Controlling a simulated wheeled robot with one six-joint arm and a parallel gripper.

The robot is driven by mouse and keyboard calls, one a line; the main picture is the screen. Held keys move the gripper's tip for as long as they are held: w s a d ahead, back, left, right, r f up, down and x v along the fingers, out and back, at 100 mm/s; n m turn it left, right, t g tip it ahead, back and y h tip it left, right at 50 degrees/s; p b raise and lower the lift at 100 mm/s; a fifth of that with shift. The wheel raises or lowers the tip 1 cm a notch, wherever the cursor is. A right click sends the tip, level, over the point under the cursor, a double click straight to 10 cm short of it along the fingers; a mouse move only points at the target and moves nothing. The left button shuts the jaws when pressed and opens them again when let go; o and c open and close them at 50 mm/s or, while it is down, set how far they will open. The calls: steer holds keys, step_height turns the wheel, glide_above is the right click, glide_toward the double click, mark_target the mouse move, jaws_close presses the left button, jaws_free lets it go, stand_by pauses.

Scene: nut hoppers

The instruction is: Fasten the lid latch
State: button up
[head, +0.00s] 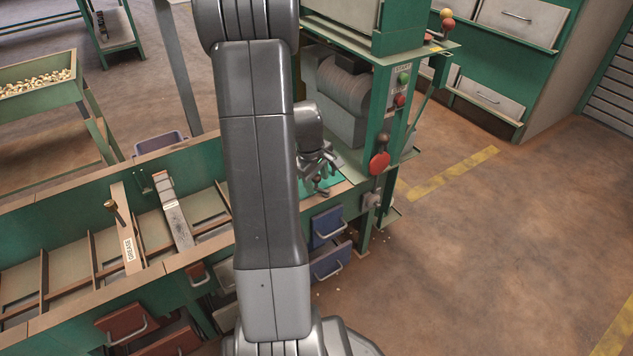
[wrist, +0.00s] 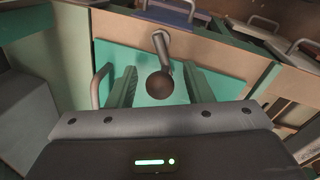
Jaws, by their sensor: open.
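The latch is a grey metal lever (wrist: 163,48) with a dark round knob (wrist: 159,86), set by the front edge of a teal lid (wrist: 218,85). In the wrist view my gripper (wrist: 160,80) is open, with one finger on each side of the knob and visible room on both sides. I cannot tell whether the knob is level with the fingertips. In the head view my gripper (head: 318,166) is over the teal lid (head: 338,187) at the bench end, and my arm hides part of this area. The rest of the latch is too small to tell there.
Blue drawers (head: 328,226) are below the bench edge. A hopper of nuts (head: 38,85) is at the far left. The floor to the right is open.

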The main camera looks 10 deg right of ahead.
steer(key=shift+c, duration=0.3)
steer(key=c, duration=0.9)
steer(key=shift+w+m, duration=0.1)
steer(key=shift+m, duration=0.2)
steer(key=shift+w+d+m, duration=0.15)
steer(key=shift+d+m, duration=0.05)
steer(key=shift+m, duration=0.4)
steer(key=shift+w+d+m+g+p, duration=0.1)
steer(key=shift+d+m+g+p, duration=0.2)
steer(key=shift+m, duration=0.65)
steer(key=shift+w+d+m+g+p, duration=0.1)
steer(key=shift+m+g+p, duration=0.2)
steer(key=shift+m, duration=0.65)
steer(key=o, duration=1)
steer(key=shift+c, duration=0.2)
